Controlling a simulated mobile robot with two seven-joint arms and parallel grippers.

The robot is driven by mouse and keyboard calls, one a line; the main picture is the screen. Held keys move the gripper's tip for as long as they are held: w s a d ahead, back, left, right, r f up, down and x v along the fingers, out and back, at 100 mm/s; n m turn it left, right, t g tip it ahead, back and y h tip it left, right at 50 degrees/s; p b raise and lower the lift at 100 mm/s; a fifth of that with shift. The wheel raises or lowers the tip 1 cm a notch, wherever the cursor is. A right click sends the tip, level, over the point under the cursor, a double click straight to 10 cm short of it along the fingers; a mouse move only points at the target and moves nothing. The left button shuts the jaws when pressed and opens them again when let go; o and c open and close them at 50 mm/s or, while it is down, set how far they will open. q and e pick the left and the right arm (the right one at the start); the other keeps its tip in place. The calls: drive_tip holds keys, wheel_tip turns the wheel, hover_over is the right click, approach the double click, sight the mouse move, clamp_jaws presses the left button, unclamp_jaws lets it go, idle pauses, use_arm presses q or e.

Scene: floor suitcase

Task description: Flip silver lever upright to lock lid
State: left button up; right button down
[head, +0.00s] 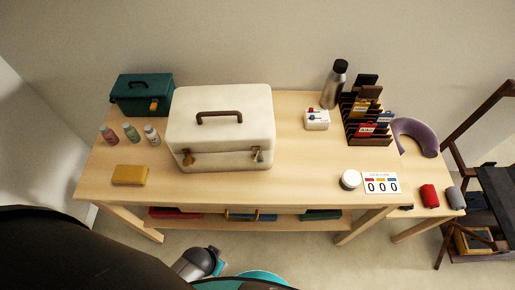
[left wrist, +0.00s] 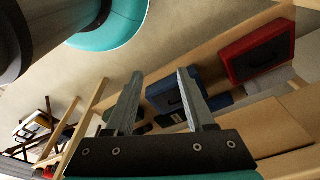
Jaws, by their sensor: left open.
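A cream case (head: 221,130) with a brown handle on its lid stands on the table, and the lid looks closed. Two small brass-coloured latches sit on its front, a left latch (head: 188,158) and a right latch (head: 257,156). I cannot make out a clearly silver lever; the latches are too small to tell their exact position. My left gripper (left wrist: 160,73) is open and empty in the left wrist view, with the table's lower shelf beyond it. The case does not show in that view. My right gripper is not in view.
A teal toolbox (head: 142,94), several small bottles and a yellow block (head: 130,175) are left of the case. A white switch box (head: 317,120), a flask (head: 335,85), a rack (head: 368,118), a jar (head: 350,180) and a number card (head: 382,183) are right. The front middle is clear.

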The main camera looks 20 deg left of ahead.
use_arm(q)
drive_tip(key=w+d+r+t+p, duration=0.1)
drive_tip(key=w+r+p, duration=0.25)
drive_tip(key=r, duration=1.45)
drive_tip(key=w+d+r+t+p, duration=0.1)
drive_tip(key=w+r+p, duration=0.3)
drive_tip(key=r, duration=1.3)
drive_tip(key=w+d+r+g+h+b, duration=0.1)
drive_tip(key=w+d+r+h, duration=0.25)
drive_tip(key=w+d, duration=0.65)
drive_tip(key=n+g+y, duration=0.2)
drive_tip(key=n, duration=0.3)
approach(259, 158)
drive_tip(key=shift+n+h, duration=0.25)
drive_tip(key=shift+n, duration=0.05)
drive_tip(key=b+x, duration=0.2)
drive_tip(key=x, duration=0.6)
drive_tip(key=shift+a+f+b, duration=0.1)
drive_tip(key=shift+f+b, duration=0.2)
drive_tip(key=shift+b, duration=0.05)
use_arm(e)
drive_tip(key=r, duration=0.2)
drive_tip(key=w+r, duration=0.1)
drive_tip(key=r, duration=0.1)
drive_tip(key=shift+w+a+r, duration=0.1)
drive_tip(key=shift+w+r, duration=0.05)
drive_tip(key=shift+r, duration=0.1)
use_arm(q)
clamp_jaws()
